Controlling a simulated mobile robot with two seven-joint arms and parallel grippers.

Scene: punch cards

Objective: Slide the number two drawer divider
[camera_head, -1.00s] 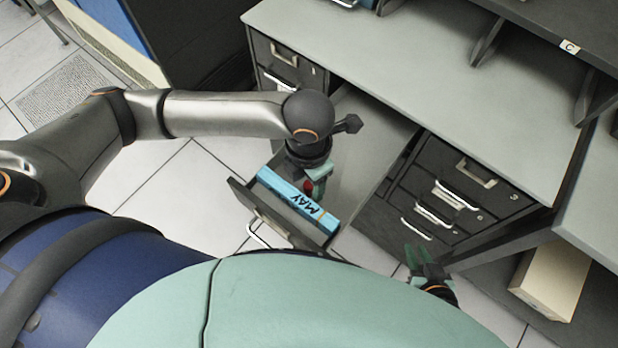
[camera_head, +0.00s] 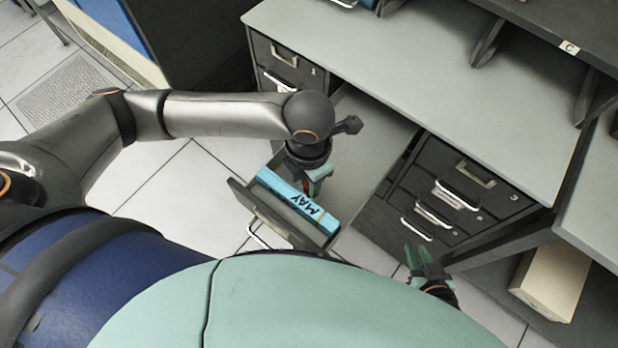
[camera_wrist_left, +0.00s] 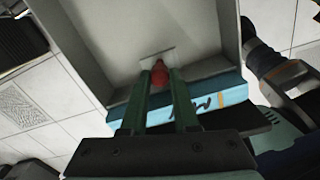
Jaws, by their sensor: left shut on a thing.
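The open drawer (camera_head: 248,198) stands pulled out at the centre of the head view. A blue box marked MAY (camera_head: 298,200) lies in its front part and also shows in the left wrist view (camera_wrist_left: 222,98). The divider is a pale metal plate (camera_wrist_left: 153,55) with a red knob (camera_wrist_left: 160,75) behind the box. My left gripper (camera_head: 312,188) is down inside the drawer, its green fingers shut on the red knob. The lower part of the divider is hidden. My right gripper (camera_head: 420,255) is empty and open, low in front of the right-hand drawers.
A closed drawer bank (camera_head: 465,185) stands right of the open drawer. The grey desk top (camera_head: 440,80) lies above and behind. A cream box (camera_head: 552,280) sits at the lower right. Tiled floor (camera_head: 190,205) is clear at left.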

